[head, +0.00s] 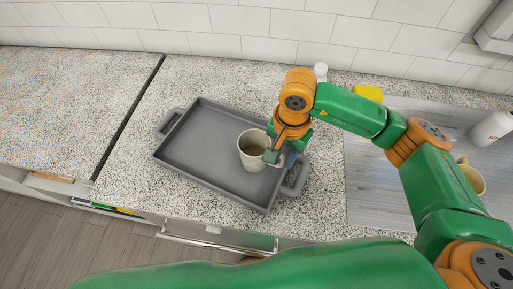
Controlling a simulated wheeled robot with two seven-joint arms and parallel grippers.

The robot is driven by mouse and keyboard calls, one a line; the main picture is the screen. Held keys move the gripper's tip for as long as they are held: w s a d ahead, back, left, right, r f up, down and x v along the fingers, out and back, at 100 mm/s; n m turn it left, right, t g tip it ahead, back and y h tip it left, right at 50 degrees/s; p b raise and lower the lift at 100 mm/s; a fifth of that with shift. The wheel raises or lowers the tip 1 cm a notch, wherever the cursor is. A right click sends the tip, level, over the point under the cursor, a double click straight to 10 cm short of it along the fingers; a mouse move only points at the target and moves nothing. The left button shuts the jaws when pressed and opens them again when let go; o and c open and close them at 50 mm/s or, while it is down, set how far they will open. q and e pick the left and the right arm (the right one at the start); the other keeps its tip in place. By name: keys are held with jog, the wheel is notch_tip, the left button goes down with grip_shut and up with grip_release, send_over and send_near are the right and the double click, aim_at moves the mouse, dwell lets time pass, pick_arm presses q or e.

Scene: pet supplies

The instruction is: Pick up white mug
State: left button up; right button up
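A white mug (252,147), slightly cream in colour, stands upright in the right part of a dark grey tray (186,150) on the speckled counter. My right gripper (275,154) reaches down from above at the mug's right side. One green fingertip overlaps the mug's right edge in the picture. The mug's handle is hidden or unclear there, and I cannot tell whether the fingers are closed on it. A second, yellowish mug (471,178) stands at the far right, partly behind my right arm. My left gripper is not in view.
The tray has raised handles at its ends. To the right lies a grey board-like surface (372,190). A yellow block (369,93), a small white-topped item (320,70) and a white bottle (491,128) stand towards the back and right. The left counter (70,95) is clear.

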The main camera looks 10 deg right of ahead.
jog(key=shift+f, duration=0.55)
jog(key=shift+w, duration=0.1)
grip_shut()
dwell(0.9)
